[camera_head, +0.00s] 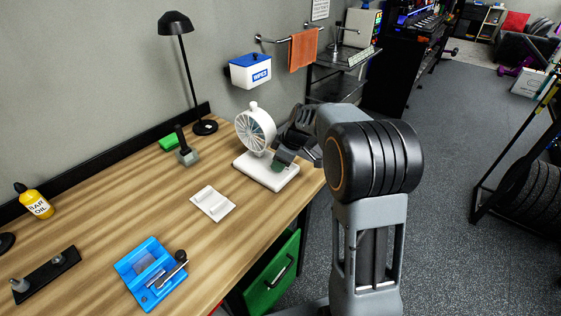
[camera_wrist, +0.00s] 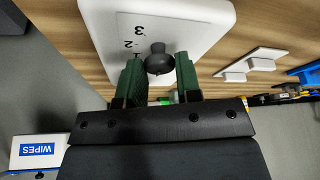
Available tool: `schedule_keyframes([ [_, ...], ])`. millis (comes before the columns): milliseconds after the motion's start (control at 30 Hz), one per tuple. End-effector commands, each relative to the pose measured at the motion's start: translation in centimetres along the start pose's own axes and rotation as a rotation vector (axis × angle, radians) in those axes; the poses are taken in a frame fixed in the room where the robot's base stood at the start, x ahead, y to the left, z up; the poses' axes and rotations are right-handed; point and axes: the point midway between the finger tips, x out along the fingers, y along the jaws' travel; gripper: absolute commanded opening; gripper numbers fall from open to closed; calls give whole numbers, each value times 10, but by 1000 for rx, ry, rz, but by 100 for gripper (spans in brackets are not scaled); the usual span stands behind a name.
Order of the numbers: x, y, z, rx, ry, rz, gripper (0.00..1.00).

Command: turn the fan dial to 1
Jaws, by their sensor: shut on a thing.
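The white fan (camera_head: 241,133) stands on its flat base (camera_head: 252,172) near the right end of the wooden bench. In the wrist view its base (camera_wrist: 196,15) fills the top, with a grey scale plate (camera_wrist: 125,28) marked 3, 2 and a partly covered mark. The black fan dial (camera_wrist: 158,60) stands on this plate. My gripper (camera_wrist: 160,72) is shut on the dial, one green finger pad on each side. In the head view my gripper (camera_head: 278,165) is over the base's right part, and it hides the dial. I cannot tell which number the dial points to.
A white plate with raised blocks (camera_head: 212,203) lies left of the fan base. A black lamp (camera_head: 205,127), a grey-headed tool (camera_head: 187,155) and a blue tray (camera_head: 150,270) are farther left. A wipes box (camera_head: 250,72) hangs on the wall behind.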

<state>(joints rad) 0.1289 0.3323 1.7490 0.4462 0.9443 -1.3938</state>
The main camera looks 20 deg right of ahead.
Motion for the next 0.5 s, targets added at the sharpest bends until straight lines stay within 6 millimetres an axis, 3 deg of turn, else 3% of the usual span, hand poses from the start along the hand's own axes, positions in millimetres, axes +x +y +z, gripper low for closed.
schedule_keyframes([
  [500, 0, 0, 0, 130, 2, 62, 8],
])
